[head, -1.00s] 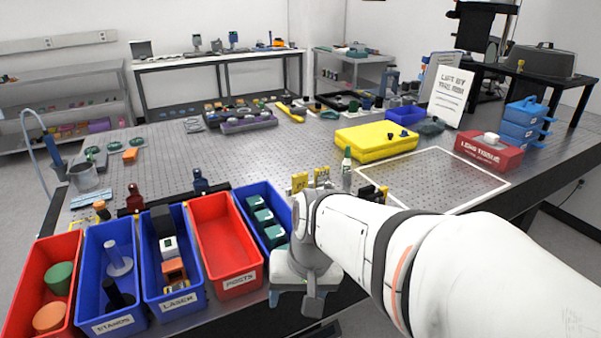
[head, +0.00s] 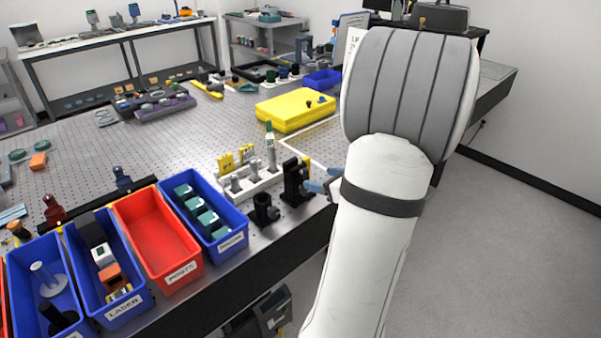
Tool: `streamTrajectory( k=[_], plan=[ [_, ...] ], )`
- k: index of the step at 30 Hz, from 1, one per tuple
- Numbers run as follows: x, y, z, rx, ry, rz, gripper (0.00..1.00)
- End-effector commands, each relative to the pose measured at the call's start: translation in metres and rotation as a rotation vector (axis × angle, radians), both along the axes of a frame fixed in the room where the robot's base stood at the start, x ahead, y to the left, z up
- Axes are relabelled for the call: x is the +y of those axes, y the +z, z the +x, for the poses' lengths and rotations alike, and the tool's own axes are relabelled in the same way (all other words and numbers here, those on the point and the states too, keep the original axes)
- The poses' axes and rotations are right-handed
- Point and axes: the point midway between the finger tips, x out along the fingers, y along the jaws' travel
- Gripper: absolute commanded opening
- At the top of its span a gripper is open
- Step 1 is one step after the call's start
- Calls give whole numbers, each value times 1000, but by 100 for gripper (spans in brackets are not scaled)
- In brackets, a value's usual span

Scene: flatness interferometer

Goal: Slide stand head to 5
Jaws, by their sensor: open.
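A small black upright stand (head: 292,184) is at the front edge of the optical table, just right of a white block holding posts. It looks like the stand with the sliding head, but its scale and the head's setting are too small to read. My gripper (head: 326,180) is just right of it, with light blue fingertips apart and pointing left toward it. I cannot tell whether a fingertip touches it. My arm hides most of the gripper's body and the table behind it.
A black holder (head: 264,210) stands close to the left, in front of the white post block (head: 250,180). Blue bin (head: 236,233) and red bin (head: 170,270) line the front edge. A yellow case (head: 290,108) lies behind. Open floor is at right.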

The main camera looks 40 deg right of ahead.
Motion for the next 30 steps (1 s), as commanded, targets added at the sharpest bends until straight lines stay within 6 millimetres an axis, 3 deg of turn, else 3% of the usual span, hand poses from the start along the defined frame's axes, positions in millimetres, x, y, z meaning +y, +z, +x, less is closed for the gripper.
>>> streamTrajectory(
  k=[9,15,25,30],
  plan=[
    [5,-19,46,2,5,1,65],
    [6,-26,64,1,4,0,65],
    [7,-28,68,1,5,-4,65],
    [7,-28,68,1,6,-3,51]
  ],
)
